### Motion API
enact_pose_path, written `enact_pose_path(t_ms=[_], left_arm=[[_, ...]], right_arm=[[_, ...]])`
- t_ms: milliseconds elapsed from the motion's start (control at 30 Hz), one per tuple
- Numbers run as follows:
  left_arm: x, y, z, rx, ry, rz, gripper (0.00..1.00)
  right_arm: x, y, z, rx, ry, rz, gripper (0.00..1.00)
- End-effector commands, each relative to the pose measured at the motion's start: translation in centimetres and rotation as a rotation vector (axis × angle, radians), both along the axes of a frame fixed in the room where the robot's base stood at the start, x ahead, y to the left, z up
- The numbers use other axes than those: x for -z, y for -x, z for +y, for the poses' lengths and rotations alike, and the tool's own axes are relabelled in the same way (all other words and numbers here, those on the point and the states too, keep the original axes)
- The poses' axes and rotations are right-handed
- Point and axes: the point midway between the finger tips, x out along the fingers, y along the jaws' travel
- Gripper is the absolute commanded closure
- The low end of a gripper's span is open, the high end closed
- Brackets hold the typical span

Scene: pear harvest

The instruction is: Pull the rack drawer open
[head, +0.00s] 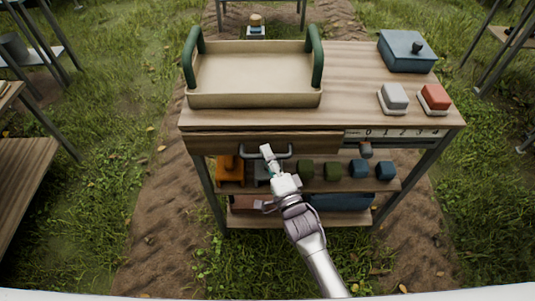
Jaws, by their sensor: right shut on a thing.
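The rack drawer has a brown wooden front (225,144) under the left part of the rack's top (345,75). Its grey bar handle (287,155) sits at the middle of the front. My right gripper (268,156) is at the handle, shut on its left part, with my arm reaching up from the bottom of the view. I see no clear opening above the drawer front, and the inside of the drawer is hidden. My left gripper is not in view.
An empty tray (253,100) with green handles stands on the top. A blue box (407,52), a white button block (394,98) and a red one (434,98) are at right. A numbered scale (395,133) is beside the drawer. Several coloured blocks (333,170) fill the shelf below.

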Motion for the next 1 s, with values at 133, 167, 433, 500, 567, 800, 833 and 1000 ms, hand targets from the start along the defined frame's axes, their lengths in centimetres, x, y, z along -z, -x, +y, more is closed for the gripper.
enact_pose_path(t_ms=[133, 167, 433, 500, 567, 800, 833, 1000], left_arm=[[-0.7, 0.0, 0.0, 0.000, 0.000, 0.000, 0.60], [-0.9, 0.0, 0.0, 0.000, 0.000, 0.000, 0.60], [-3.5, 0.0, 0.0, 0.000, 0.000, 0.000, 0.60], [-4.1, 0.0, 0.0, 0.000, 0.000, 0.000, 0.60], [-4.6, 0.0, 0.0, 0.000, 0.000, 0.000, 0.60], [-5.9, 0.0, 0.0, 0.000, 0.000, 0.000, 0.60], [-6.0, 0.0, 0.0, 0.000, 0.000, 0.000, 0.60], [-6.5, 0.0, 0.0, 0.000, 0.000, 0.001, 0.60]], right_arm=[[-0.1, 1.3, 0.0, 0.000, 0.001, 0.005, 1.00], [-0.1, 1.7, 0.0, 0.000, 0.001, 0.006, 1.00], [-0.2, 7.6, 0.0, -0.001, 0.002, 0.011, 1.00], [-0.2, 9.5, 0.0, -0.001, 0.001, 0.010, 1.00], [-0.2, 11.2, 0.0, -0.002, 0.001, 0.010, 1.00], [0.0, 17.8, -0.1, -0.002, 0.002, 0.009, 1.00], [0.0, 18.5, 0.0, -0.002, 0.002, 0.008, 1.00], [0.1, 22.2, 0.0, -0.002, 0.002, 0.008, 1.00]])
